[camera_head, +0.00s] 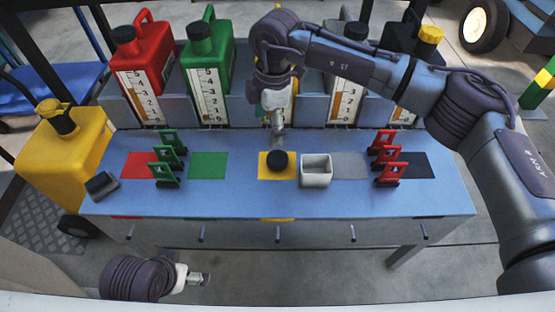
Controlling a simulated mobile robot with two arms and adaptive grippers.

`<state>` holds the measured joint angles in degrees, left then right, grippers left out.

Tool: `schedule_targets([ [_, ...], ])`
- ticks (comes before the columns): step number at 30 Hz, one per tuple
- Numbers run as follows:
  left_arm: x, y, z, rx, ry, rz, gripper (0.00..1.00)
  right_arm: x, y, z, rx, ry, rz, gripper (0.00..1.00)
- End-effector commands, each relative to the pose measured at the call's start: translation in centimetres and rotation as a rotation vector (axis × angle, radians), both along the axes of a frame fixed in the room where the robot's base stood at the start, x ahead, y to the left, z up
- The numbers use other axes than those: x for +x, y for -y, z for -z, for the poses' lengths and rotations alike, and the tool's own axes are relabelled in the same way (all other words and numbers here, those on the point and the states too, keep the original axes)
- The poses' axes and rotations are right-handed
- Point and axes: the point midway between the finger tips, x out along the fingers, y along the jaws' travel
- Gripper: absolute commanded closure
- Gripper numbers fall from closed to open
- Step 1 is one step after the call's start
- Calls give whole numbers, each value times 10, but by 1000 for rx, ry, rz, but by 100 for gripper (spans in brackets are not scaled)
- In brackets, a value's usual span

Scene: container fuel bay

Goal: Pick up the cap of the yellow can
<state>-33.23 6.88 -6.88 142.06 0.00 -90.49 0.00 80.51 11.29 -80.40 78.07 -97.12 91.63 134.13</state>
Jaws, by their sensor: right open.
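A small black round cap (277,160) lies on the yellow square (264,172) of the blue table. My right gripper (277,140) is open and points down just above and behind the cap. Whether it touches the cap cannot be told. A strip of a yellow can (294,88) shows behind my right arm in the back row, and its top is hidden. My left gripper (200,279) is low in front of the table at the left, away from the cap; its fingers are too small to read.
A small white open box (316,171) stands close right of the cap. Green racks (167,160) and red racks (386,160) stand on the table (240,200). Red (145,70) and green (212,70) cans stand behind. A dark block (102,186) sits at the left edge.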

Motion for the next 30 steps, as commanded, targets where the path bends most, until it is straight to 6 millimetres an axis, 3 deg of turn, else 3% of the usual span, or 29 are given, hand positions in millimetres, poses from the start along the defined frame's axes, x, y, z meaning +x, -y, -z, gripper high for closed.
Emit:
schedule_targets([
  [1, 0, 0, 0, 0, 1, 0, 0, 7, 11, -4, -50, 18, 31, 13],
  [5, 7, 2, 1, -6, 31, 2, 0, 12, 22, 4, -97, 28, 64, 13],
  [15, 57, 18, -12, -58, 281, 24, 0, 11, 21, 67, -91, 27, 61, 13],
  [23, 74, 23, -21, -77, 374, 30, 0, 10, 20, 85, -90, 27, 59, 13],
  [30, 105, 35, -41, -119, 569, 44, 0, 5, 19, 115, -90, 25, 58, 13],
])
